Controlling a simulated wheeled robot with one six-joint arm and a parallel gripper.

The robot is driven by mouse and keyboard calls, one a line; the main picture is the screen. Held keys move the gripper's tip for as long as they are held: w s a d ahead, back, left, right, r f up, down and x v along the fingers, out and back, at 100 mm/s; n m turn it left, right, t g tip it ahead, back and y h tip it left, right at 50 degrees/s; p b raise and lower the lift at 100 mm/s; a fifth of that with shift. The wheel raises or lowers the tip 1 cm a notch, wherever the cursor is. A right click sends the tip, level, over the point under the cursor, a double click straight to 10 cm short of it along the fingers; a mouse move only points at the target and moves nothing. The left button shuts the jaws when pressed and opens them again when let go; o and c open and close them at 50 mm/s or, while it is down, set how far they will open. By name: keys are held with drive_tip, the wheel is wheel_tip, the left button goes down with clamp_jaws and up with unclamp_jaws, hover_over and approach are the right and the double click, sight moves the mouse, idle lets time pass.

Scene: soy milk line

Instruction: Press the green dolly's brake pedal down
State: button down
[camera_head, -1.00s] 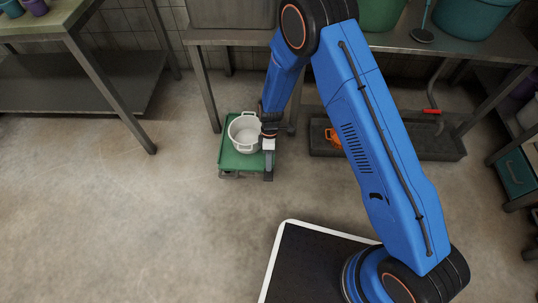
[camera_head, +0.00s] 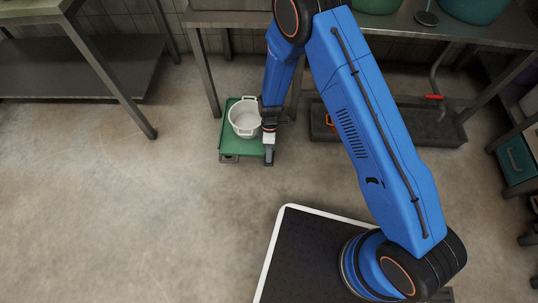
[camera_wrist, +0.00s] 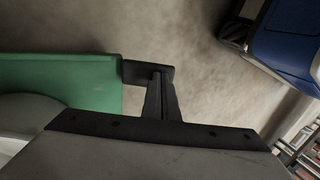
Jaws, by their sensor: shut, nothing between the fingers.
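The green dolly (camera_head: 229,146) stands on the floor in front of the back table, with a white two-handled pot (camera_head: 244,118) on it. In the wrist view its green deck (camera_wrist: 85,75) fills the left side. My gripper (camera_head: 268,161) is shut and empty, pointing down at the dolly's front right corner. In the wrist view my fingertips (camera_wrist: 148,73) appear beside the deck's edge; I cannot tell whether they touch it. A small dark part (camera_head: 228,158) shows under the dolly's front left edge. I cannot tell whether it is the brake pedal or a wheel.
A steel table (camera_head: 196,20) stands behind the dolly, its leg (camera_head: 208,85) close to the dolly's back left. A dark low trough (camera_head: 400,133) lies to the right, with a red-handled tool (camera_head: 434,97) above it. Floor in front and to the left is clear.

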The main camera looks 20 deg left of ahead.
sight(269, 164)
drive_tip(key=shift+s+d+f+t+y, duration=0.15)
drive_tip(key=shift+s+f+t, duration=0.2)
drive_tip(key=shift+t, duration=0.2)
drive_tip(key=shift+s+f+t+y, duration=0.2)
drive_tip(key=shift+s+t, duration=0.15)
drive_tip(key=shift+t, duration=0.2)
drive_tip(key=shift+s+d+f, duration=0.1)
drive_tip(key=shift+s+f, duration=0.25)
drive_tip(key=shift+f, duration=0.25)
drive_tip(key=shift+s+d+f, duration=0.1)
drive_tip(key=shift+s+f, duration=0.2)
drive_tip(key=shift+f, duration=0.3)
drive_tip(key=shift+s+f, duration=0.25)
drive_tip(key=shift+f, duration=0.75)
drive_tip(key=shift+f, duration=0.15)
drive_tip(key=shift+s, duration=0.1)
